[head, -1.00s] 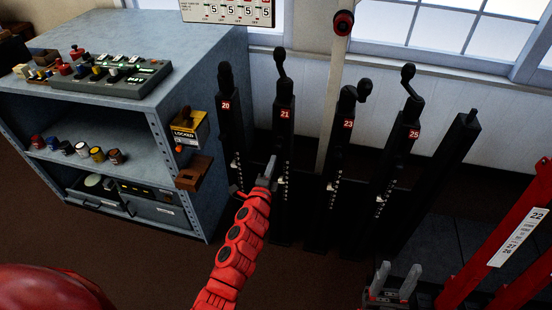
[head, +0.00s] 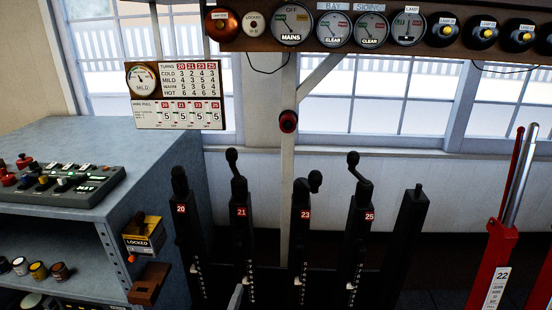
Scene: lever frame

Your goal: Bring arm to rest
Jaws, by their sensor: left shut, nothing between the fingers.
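Only the grey tip of my left gripper (head: 236,297) shows, at the bottom edge of the head view, in front of the post marked 21 (head: 241,235). It is shut and holds nothing. The rest of my left arm is below the picture, and my right gripper is out of view. The black posts marked 20 (head: 183,230), 23 (head: 303,235) and 25 (head: 361,240) stand in a row with it, with small cranks or knobs on top. A plain black post (head: 407,240) stands right of them.
A grey-blue cabinet (head: 150,150) with a control panel (head: 60,187) stands at left. A yellow-black lock box (head: 143,237) and a brown bracket (head: 149,284) are on its side. A red lever (head: 492,270) marked 22 stands at right. Gauges and a chart (head: 175,95) hang above.

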